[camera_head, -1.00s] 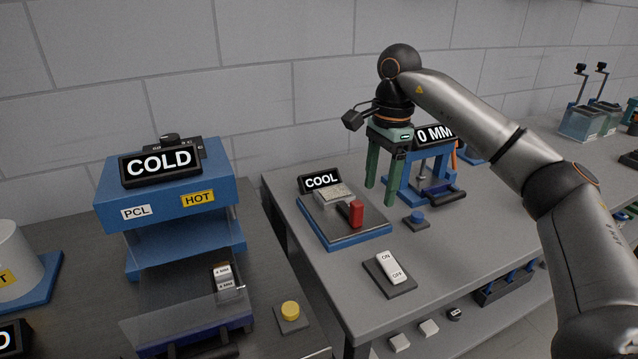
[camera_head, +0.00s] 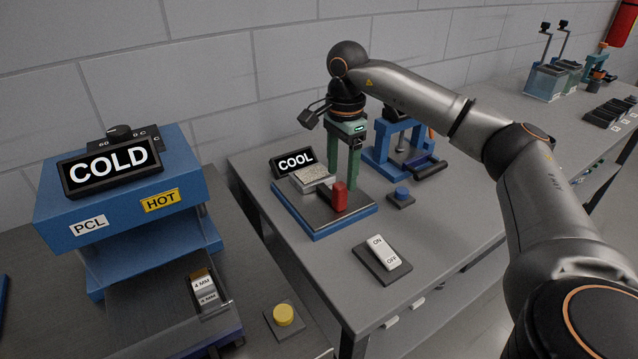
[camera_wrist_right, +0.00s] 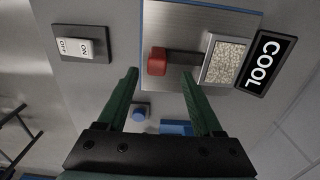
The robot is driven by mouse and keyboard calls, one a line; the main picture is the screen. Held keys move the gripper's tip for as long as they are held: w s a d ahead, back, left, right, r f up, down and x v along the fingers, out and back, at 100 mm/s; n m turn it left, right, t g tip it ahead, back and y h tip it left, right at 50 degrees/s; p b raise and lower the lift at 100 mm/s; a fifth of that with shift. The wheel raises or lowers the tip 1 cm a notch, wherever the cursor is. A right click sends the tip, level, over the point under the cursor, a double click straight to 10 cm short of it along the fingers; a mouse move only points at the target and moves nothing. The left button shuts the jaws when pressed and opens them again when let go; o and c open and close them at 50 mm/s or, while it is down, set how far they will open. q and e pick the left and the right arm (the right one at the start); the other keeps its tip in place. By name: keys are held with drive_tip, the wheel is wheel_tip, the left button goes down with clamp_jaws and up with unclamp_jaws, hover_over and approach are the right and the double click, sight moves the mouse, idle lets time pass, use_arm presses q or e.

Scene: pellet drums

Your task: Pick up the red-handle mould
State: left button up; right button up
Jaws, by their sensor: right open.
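The mould's red handle (camera_head: 340,196) stands upright on the dark plate of the blue-edged cooling station (camera_head: 347,225). A speckled grey block (camera_head: 312,179) sits on the same plate by the COOL sign, joined to the handle by a dark bar in the wrist view. My right gripper (camera_head: 345,172) is open and empty, pointing down just behind the handle in the head view. In the right wrist view the red handle (camera_wrist_right: 157,62) lies just ahead of the spread green fingertips (camera_wrist_right: 159,74), apart from them. My left gripper is out of view.
A blue press (camera_head: 400,150) stands behind right, with a blue button (camera_head: 402,194) in front. An ON/OFF switch (camera_head: 383,253) lies nearer. The COLD machine (camera_head: 125,210) and a yellow button (camera_head: 283,315) are at left. The table's front corner is bare.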

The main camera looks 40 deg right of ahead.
sight(341, 185)
drive_tip(key=f, duration=0.4)
drive_tip(key=shift+s+a, duration=0.25)
drive_tip(key=shift+a, duration=0.05)
drive_tip(key=shift+f, duration=0.55)
drive_tip(key=shift+c, duration=0.4)
clamp_jaws()
drive_tip(key=shift+w, duration=0.1)
